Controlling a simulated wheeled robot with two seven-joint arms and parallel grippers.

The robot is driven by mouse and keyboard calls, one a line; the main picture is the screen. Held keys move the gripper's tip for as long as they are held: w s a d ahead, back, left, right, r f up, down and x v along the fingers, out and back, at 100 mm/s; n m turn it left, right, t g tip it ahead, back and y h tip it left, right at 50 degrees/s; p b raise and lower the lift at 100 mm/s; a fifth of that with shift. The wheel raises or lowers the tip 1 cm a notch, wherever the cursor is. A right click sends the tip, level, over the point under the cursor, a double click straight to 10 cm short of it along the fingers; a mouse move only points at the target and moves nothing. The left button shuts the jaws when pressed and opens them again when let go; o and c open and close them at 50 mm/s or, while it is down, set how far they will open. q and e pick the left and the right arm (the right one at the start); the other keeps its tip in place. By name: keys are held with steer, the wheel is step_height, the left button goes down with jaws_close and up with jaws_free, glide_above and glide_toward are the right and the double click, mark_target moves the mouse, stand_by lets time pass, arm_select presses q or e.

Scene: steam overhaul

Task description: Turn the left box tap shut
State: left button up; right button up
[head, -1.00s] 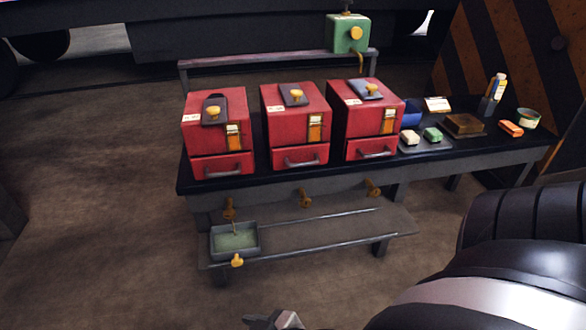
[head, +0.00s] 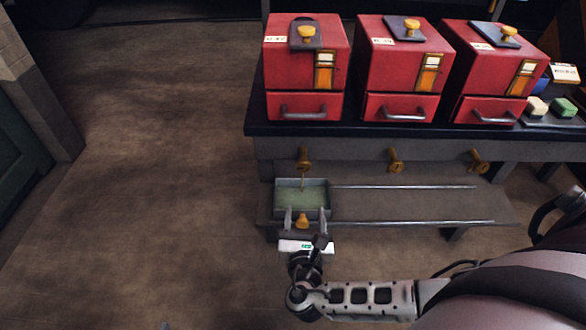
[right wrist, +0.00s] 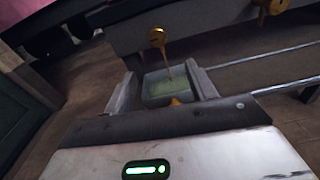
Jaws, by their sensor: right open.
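The left box tap (head: 303,158) is a brass tap on the bench's front below the left red box (head: 290,75). A thin yellowish stream runs from it into a grey tray (head: 325,183) of greenish liquid below. My right gripper (head: 305,217) is open and empty, its fingers at the tray's near side, below the tap in the picture. A brass knob (head: 302,221) on the tray's front shows between the fingers. In the right wrist view the tap (right wrist: 157,37) shows beyond the open fingers (right wrist: 165,88). My left gripper is not in view.
The middle tap (head: 395,160) and right tap (head: 477,160) sit along the same bench front. The tray stands on a low shelf with metal rails (head: 410,221). Floor to the left is clear.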

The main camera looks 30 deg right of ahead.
mark_target(304, 167)
steer(key=shift+n+t, duration=0.3)
steer(key=shift+n, duration=0.2)
steer(key=b+x, duration=0.3)
steer(key=x, duration=1.3)
steer(key=shift+r, duration=0.1)
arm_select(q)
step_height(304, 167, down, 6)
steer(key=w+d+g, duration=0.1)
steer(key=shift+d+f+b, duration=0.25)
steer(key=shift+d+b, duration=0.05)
arm_select(e)
steer(key=shift+w+d, duration=0.15)
steer(key=shift+w, duration=0.15)
steer(key=c, duration=0.9)
